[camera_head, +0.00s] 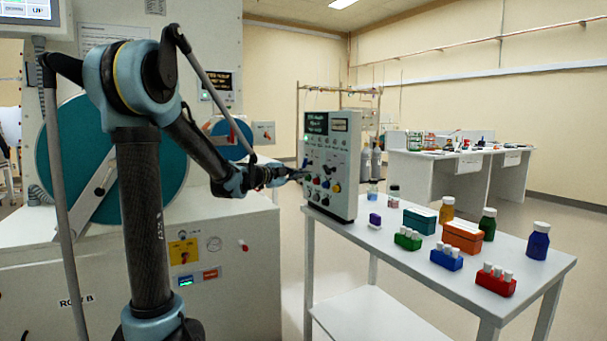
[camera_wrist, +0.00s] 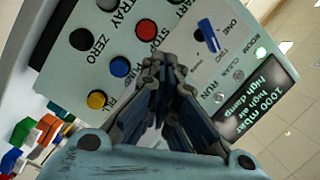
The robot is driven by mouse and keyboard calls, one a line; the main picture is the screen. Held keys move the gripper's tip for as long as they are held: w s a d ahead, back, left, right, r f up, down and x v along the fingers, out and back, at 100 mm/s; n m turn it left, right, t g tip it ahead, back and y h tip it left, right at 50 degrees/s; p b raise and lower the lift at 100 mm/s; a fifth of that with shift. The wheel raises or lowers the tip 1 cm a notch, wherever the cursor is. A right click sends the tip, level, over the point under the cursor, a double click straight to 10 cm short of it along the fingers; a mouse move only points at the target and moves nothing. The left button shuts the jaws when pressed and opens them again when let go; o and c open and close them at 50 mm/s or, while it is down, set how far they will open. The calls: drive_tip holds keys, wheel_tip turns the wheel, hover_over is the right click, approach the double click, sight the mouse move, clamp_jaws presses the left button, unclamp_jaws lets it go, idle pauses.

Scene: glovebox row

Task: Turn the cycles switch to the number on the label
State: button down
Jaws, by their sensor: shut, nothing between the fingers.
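The control box (camera_head: 318,200) stands on the white cart's far left corner, its buttoned face towards my arm. In the wrist view its panel (camera_wrist: 75,82) appears tilted. A switch with a blue pointer (camera_wrist: 208,35) sits at the upper right of that view, beside the words ONE and TWO. I cannot read the word cycles or make out a label with the number. Contact with the panel cannot be told.
Near the fingertips are a red STOP button (camera_wrist: 146,30), a blue button (camera_wrist: 119,67), a yellow button (camera_wrist: 97,99) and a dark display (camera_wrist: 262,100). The cart (camera_head: 400,262) also holds several bottles, boxes and vial racks. Open floor lies right of the cart.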

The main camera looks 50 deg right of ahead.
drive_tip(key=c, duration=2.3)
unclamp_jaws()
drive_tip(key=a, duration=0.4)
drive_tip(key=shift+w+a+f, duration=0.15)
drive_tip(key=shift+a+f, duration=0.05)
drive_tip(key=shift+f, duration=0.05)
drive_tip(key=o, duration=0.5)
drive_tip(key=shift+a, duration=0.1)
drive_tip(key=shift+c, duration=0.2)
drive_tip(key=shift+o, duration=0.8)
drive_tip(key=shift+w+m, duration=0.15)
drive_tip(key=shift+m, duration=0.25)
drive_tip(key=m+g, duration=0.4)
drive_tip(key=m, duration=2.5)
approach(305, 163)
drive_tip(key=x, duration=0.7)
drive_tip(key=shift+w+d, duration=0.3)
drive_tip(key=shift+d, duration=0.15)
drive_tip(key=shift+f, duration=0.1)
clamp_jaws()
